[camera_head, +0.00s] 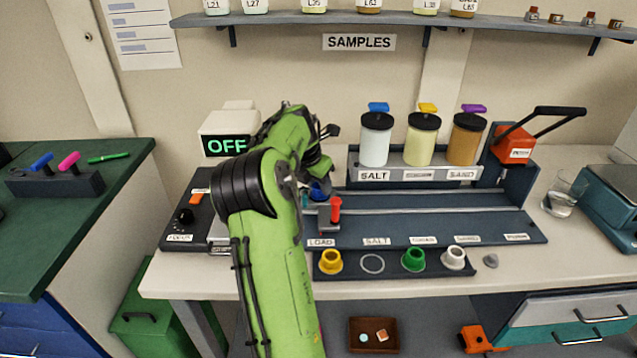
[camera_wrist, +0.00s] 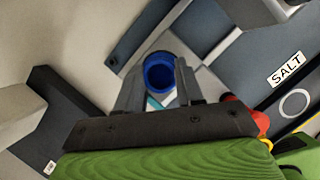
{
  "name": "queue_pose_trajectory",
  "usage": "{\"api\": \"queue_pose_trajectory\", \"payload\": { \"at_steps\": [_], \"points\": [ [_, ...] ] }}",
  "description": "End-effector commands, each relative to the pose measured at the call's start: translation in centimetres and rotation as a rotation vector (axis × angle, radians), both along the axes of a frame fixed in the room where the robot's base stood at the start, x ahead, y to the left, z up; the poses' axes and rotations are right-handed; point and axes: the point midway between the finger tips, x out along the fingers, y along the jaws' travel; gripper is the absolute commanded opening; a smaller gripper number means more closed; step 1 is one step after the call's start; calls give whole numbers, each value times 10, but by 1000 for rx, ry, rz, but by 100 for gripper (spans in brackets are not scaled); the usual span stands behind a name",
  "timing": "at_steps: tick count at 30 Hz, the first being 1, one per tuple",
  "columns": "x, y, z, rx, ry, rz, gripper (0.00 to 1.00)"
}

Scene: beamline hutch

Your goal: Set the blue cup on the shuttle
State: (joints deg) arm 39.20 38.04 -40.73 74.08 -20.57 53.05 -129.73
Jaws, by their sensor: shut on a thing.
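The blue cup (camera_head: 319,192) is in my gripper above the left end of the dark rail track (camera_head: 430,226), near the LOAD label. In the wrist view the blue cup (camera_wrist: 160,72) sits upright between the two fingers, and my gripper (camera_wrist: 158,90) is shut on it. Just right of the cup stands a red handle (camera_head: 335,210), apparently part of the shuttle, which is mostly hidden by my arm and gripper. I cannot tell whether the cup touches anything below it.
A front rack (camera_head: 393,273) holds yellow (camera_head: 331,262), green (camera_head: 413,259) and white (camera_head: 454,257) cups and one empty ring. Behind the track stand several lidded jars and a red lever press (camera_head: 514,146). A box reading OFF (camera_head: 228,135) stands left. A glass beaker (camera_head: 563,195) stands right.

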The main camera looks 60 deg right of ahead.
Motion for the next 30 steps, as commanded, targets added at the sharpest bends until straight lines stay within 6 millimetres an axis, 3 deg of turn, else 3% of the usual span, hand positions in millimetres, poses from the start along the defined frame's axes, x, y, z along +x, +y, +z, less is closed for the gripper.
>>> {"api": "queue_pose_trajectory", "payload": {
  "at_steps": [9, 10, 16, 24, 26, 30],
  "points": [
    [0, 0, -2, 0, 0, 0, 6],
    [0, 0, -2, 0, 0, 0, 38],
    [0, 0, -2, 0, 0, 0, 66],
    [1, 1, 2, 0, -1, 1, 66],
    [2, 4, 10, -1, -2, 2, 66],
    [4, 17, 45, -4, -3, 4, 66]
  ]
}}
